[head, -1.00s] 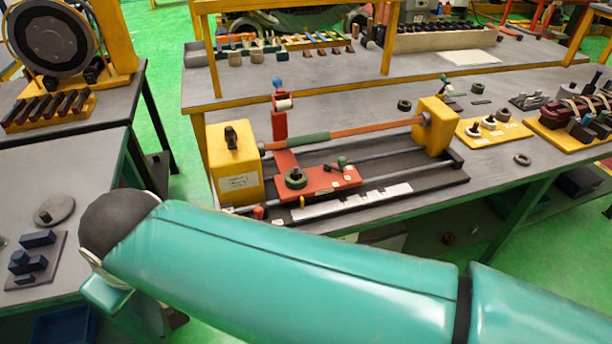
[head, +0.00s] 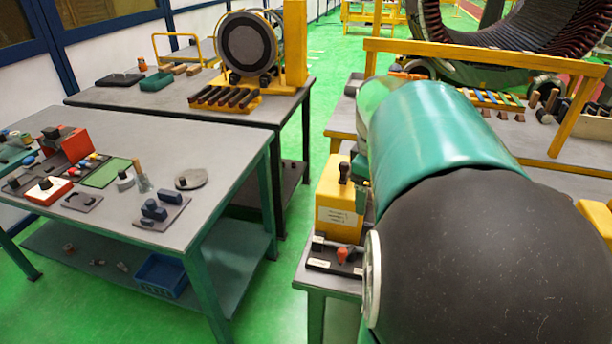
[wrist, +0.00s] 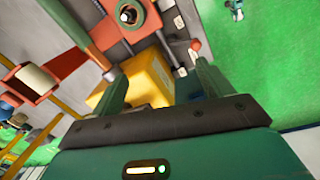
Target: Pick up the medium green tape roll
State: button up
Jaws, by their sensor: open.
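In the wrist view my gripper (wrist: 158,82) is open, with its two green fingers apart. Nothing shows held between the fingers. A yellow block (wrist: 148,75) of the winding machine lies behind the fingers. In the head view my arm hides most of the machine, and my gripper and the roll are not visible there.
A white roll on a red bracket (wrist: 30,82) stands at the left of the wrist view. In the head view the yellow machine block (head: 340,196) stands beside my arm. A grey bench (head: 110,125) with small parts is at left; green floor (head: 290,270) lies between.

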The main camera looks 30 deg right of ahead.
jog(key=s+d+f+n+y, duration=0.1)
jog(key=s+d, duration=0.2)
jog(key=d, duration=0.6)
jog(key=f, duration=1.4)
jog(key=shift+a, duration=0.25)
jog(key=c, duration=1.1)
